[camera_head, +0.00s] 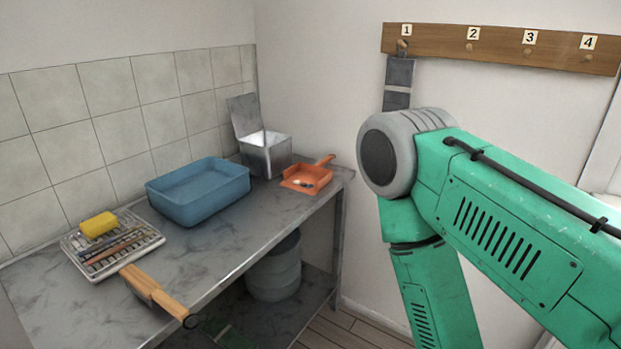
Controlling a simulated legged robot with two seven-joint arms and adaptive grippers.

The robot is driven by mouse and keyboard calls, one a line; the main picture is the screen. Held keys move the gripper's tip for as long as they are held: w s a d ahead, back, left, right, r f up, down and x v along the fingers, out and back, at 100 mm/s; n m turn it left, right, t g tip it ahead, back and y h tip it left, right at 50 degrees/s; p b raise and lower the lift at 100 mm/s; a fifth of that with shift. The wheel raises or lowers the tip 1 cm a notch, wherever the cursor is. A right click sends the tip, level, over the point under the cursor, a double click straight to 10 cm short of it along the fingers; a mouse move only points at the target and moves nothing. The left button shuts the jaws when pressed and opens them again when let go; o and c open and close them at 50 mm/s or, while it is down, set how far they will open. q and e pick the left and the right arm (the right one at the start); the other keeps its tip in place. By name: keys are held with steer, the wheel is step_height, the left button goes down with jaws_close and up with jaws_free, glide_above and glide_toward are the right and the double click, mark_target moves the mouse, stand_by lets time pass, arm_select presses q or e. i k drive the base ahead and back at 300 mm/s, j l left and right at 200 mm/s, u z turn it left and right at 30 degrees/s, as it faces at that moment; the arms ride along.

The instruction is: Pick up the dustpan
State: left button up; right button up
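The orange dustpan (304,180) lies on the grey counter near its far right end, beside the metal box. Its short handle (325,160) points to the back right. A few small bits, too small to make out, lie in its pan. My green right arm comes in from the right and bends downward, well to the right of the dustpan and apart from it. The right gripper is out of the picture below. My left arm and gripper are not in view.
On the grey counter (230,240) are a blue basin (198,192), an open metal box (265,153), a rack (108,246) with a yellow sponge (98,224), and a wooden-handled tool (155,292) overhanging the front edge. A bucket (274,270) stands below. A numbered peg board (500,46) is on the wall.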

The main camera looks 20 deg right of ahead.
mark_target(316, 175)
steer(key=i+l+u, duration=0.15)
steer(key=l, duration=0.15)
steer(key=i+l+u, duration=0.1)
steer(key=l, duration=0.25)
steer(key=i+l+u, duration=0.15)
steer(key=l, duration=0.15)
steer(key=l+u, duration=0.1)
steer(key=l, duration=0.25)
